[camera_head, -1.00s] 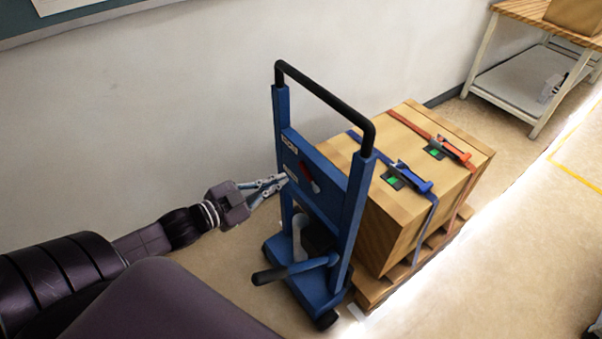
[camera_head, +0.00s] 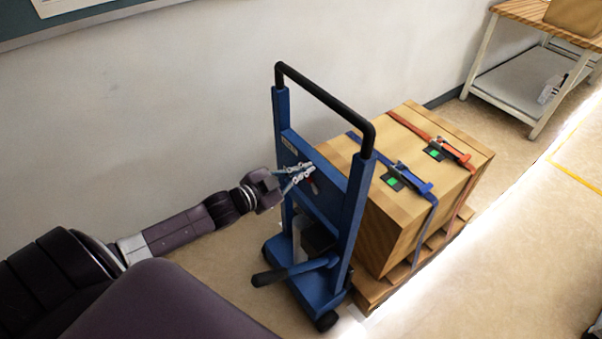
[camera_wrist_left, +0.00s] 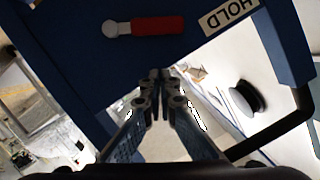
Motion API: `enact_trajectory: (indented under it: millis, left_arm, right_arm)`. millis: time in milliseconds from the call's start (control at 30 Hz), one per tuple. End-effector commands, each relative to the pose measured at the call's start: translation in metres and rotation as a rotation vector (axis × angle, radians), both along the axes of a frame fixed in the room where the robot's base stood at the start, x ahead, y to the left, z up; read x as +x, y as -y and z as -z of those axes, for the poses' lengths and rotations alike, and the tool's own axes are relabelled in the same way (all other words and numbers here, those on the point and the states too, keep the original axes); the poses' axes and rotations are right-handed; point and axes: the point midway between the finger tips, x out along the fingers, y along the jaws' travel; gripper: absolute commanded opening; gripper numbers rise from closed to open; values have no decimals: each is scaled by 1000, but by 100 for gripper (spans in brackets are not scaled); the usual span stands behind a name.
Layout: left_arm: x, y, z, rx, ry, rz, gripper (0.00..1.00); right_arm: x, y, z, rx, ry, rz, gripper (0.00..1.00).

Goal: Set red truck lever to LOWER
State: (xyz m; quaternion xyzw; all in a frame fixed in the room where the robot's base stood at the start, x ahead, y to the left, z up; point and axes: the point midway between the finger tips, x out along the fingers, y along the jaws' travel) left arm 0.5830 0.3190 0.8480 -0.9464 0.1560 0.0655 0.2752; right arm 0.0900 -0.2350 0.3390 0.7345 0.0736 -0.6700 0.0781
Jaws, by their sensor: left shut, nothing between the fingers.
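The blue truck (camera_head: 357,215) stands upright with a black handle bar on top. Its red lever (camera_head: 312,187) is on the panel facing my left arm, mostly hidden behind my left gripper (camera_head: 311,168). In the left wrist view the red lever (camera_wrist_left: 157,26) lies nearly level, its grey pivot at the left end, with a HOLD label (camera_wrist_left: 230,12) to its right. My left gripper (camera_wrist_left: 161,76) is shut and empty there, its fingertips just below the lever in the picture. I cannot tell whether they touch the panel. My right gripper is not in view.
Strapped wooden boxes (camera_head: 380,230) on a pallet stand right behind the truck. A black pedal (camera_head: 270,277) juts from its base. The wall (camera_head: 150,110) runs behind. A wooden-topped table (camera_head: 520,12) stands at the back right. Floor at right is clear.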

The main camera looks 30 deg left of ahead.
Motion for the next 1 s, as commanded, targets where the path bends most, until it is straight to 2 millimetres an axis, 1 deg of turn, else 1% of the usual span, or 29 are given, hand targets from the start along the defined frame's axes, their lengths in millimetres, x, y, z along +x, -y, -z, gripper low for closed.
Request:
enact_trajectory:
  millis: [33, 67, 133, 333, 800, 1000]
  left_arm:
    - [8, 2, -1, 0, 3, 0, 0]
    - [7, -3, 8, 1, -3, -3, 0]
    - [8, -8, 18, 1, -3, -2, 0]
    - [11, -15, 32, 0, -1, -1, 0]
    - [11, -17, 36, -1, -1, 1, 0]
    - [12, -19, 37, -27, -13, 0, 0]
  right_arm:
    - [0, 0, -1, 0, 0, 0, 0]
    - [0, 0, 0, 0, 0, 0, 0]
    - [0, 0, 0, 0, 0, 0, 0]
    - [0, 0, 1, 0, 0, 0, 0]
    - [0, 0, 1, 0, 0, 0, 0]
    - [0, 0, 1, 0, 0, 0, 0]
